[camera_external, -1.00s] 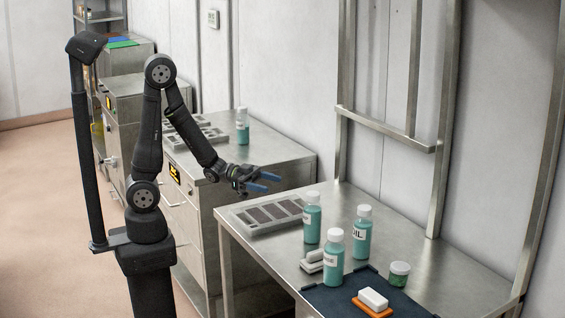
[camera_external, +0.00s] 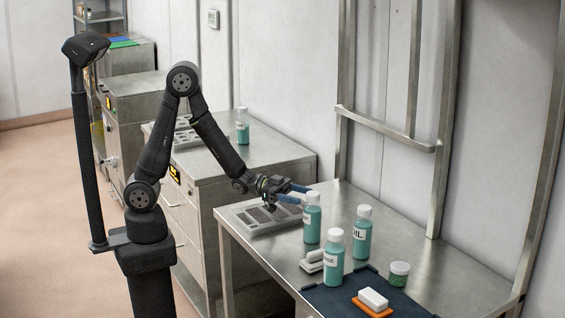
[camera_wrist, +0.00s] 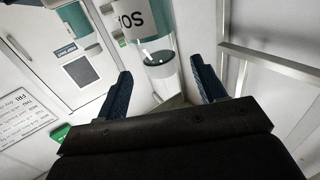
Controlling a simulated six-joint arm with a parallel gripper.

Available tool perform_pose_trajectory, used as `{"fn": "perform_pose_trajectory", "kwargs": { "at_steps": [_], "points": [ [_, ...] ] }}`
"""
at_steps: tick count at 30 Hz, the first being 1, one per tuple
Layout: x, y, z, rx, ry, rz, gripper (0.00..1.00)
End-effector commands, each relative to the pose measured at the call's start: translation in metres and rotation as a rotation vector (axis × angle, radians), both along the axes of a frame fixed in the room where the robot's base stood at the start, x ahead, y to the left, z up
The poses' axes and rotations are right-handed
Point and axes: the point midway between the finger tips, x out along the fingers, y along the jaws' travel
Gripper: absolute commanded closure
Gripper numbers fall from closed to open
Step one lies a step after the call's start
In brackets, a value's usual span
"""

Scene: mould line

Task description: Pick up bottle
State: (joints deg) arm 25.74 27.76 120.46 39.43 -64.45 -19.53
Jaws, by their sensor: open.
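Three teal bottles with white caps stand upright on the steel table. The nearest to my gripper (camera_external: 297,193) is the left rear bottle (camera_external: 312,225); the others are the right bottle (camera_external: 362,238) and the front bottle (camera_external: 333,262). My gripper is open, its blue fingers pointing right at the height of the left rear bottle's cap. In the wrist view a labelled bottle (camera_wrist: 153,47) shows beyond and between the open fingers, partly cut off by the top edge. Another teal bottle (camera_wrist: 78,17) is at the upper left. Whether the fingers straddle or touch the bottle is unclear.
A grey mould tray (camera_external: 262,222) lies below my gripper. Another bottle (camera_external: 243,128) stands on the rear cabinet.

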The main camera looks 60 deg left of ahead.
Motion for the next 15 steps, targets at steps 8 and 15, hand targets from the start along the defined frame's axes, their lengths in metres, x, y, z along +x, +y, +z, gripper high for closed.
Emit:
{"fn": "perform_pose_trajectory", "kwargs": {
  "at_steps": [8, 15],
  "points": [
    [0.014, -0.029, 0.0, 0.0, 0.0, -0.002, 0.36],
    [0.026, -0.047, 0.0, 0.0, 0.0, 0.001, 0.36]
  ]
}}
